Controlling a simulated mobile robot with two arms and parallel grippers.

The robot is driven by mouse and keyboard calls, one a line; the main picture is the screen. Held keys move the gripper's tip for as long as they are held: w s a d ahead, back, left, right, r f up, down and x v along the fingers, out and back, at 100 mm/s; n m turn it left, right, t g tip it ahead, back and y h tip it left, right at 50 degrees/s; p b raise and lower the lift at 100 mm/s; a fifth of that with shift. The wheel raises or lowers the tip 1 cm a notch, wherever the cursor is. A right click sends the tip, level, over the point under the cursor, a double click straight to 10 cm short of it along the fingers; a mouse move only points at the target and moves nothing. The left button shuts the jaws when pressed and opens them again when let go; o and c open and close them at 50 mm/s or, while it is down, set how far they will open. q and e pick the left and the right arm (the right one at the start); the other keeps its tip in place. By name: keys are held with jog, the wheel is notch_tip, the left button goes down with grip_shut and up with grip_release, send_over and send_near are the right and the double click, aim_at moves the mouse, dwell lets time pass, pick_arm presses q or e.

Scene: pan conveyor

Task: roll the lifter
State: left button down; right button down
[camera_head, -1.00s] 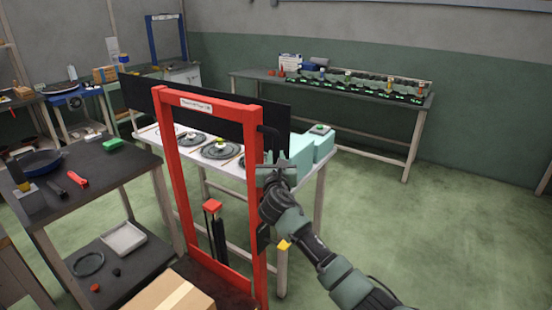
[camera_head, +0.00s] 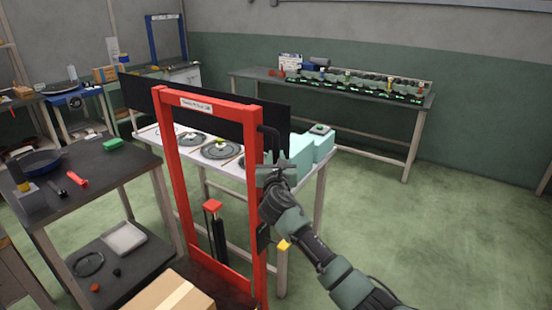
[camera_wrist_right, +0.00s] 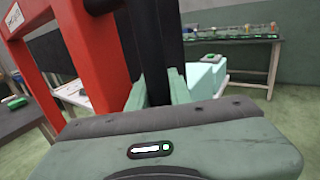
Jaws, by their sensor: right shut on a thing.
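The lifter has a tall red upright frame (camera_head: 173,180) with a white label on its top bar and a black handle (camera_head: 270,133) on its right post. Its base holds a cardboard box (camera_head: 172,297) at the bottom of the head view. My right gripper (camera_head: 277,168) is at the right post, shut on the black handle. In the right wrist view the dark handle bar (camera_wrist_right: 150,50) runs down between my right gripper's fingers (camera_wrist_right: 158,90), beside the red post (camera_wrist_right: 95,55). The lifter's wheels are hidden. My left gripper is not in view.
A white table (camera_head: 240,185) with dark discs and pale green boxes (camera_head: 308,148) stands just behind the lifter. A dark workbench (camera_head: 105,165) with a blue pan (camera_head: 38,160) is close on the left. A long bench (camera_head: 340,120) lines the back wall. Green floor is open at right.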

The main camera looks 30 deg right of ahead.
jog(key=shift+a+f+p, duration=0.2)
jog(key=shift+a+p, duration=0.15)
jog(key=shift+a, duration=0.1)
jog(key=s+a+p, duration=0.3)
jog(key=a, duration=0.4)
jog(key=s+a+r+p, duration=0.1)
jog(key=s+a+p, duration=0.2)
jog(key=a, duration=0.5)
jog(key=shift+s+p, duration=0.35)
jog(key=shift+p, duration=0.2)
jog(key=c, duration=1.3)
grip_release()
jog(key=shift+w+a, duration=0.1)
jog(key=shift+a, duration=0.05)
jog(key=shift+a+f, duration=0.1)
jog(key=shift+f, duration=0.05)
jog(key=shift+f, duration=0.2)
jog(key=b+v, duration=0.1)
jog(key=v, duration=0.6)
jog(key=shift+s, duration=0.4)
